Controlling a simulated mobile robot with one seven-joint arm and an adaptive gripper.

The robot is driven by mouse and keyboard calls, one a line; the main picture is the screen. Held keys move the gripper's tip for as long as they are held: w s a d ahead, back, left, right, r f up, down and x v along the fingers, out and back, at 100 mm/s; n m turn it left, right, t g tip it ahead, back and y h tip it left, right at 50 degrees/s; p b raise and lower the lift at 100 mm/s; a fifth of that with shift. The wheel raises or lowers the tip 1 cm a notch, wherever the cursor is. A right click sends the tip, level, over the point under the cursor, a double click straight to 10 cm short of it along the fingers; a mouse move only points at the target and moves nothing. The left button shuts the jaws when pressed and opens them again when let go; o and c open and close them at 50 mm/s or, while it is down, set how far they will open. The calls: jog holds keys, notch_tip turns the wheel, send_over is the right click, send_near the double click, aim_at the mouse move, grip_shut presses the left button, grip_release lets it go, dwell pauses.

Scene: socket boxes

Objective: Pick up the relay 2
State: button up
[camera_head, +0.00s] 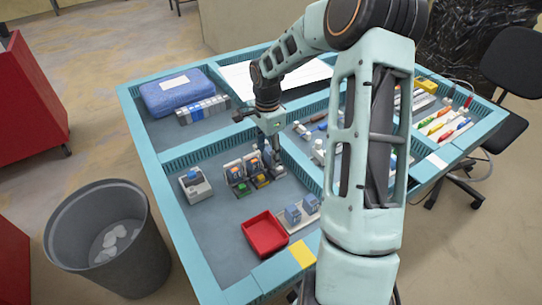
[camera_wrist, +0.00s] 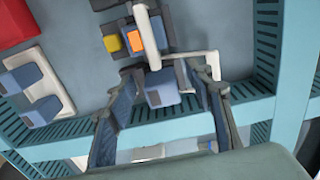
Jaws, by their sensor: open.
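No label reading "relay 2" is legible, so I cannot tell which block it is. A grey-blue block (camera_wrist: 163,95) shows between my fingers in the wrist view, at the end of the socket row. My gripper (camera_head: 272,148) is open, pointing down over the right end of that row; its fingers (camera_wrist: 165,80) stand on either side of the block. I cannot tell whether they touch it. Two more grey-blue blocks (camera_head: 293,213) (camera_head: 310,203) sit on a white base, also at left in the wrist view (camera_wrist: 20,78) (camera_wrist: 45,108). The socket row (camera_head: 238,182) carries orange, green and yellow parts.
A red tray (camera_head: 264,234) lies in front of the row, and a white-grey box (camera_head: 195,185) stands to its left. Teal dividers (camera_wrist: 190,112) run close to my fingers. A blue case (camera_head: 178,93) is at the back left. The compartment's front left is bare.

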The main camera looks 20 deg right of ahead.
grip_shut()
dwell(0.3)
